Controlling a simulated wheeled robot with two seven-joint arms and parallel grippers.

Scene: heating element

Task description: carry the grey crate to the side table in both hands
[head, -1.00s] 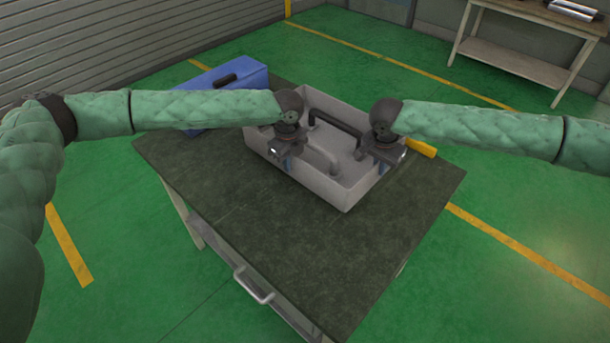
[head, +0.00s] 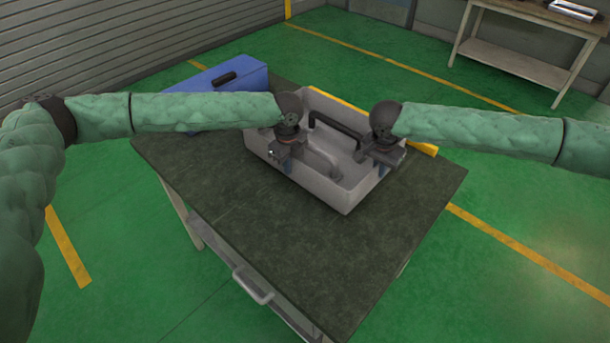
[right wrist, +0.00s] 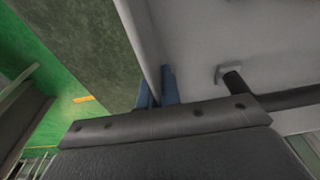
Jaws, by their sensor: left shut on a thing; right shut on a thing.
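The grey crate (head: 345,195) is an open box with dark and grey handles inside, on or just above the dark-topped table (head: 230,200); I cannot tell whether it touches. My left gripper (head: 284,168) is shut on the crate's near left wall. My right gripper (head: 378,166) is shut on its right wall. In the right wrist view the blue fingertips (right wrist: 159,88) pinch the crate's thin wall (right wrist: 140,40). The fingertips are partly hidden by the gripper bodies in the head view.
A blue box (head: 230,82) stands at the table's back left, behind my left arm. A yellow object (head: 424,149) shows behind the crate. Another table (head: 520,65) with a lower shelf stands at the far right. Green floor (head: 490,290) lies clear to the right.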

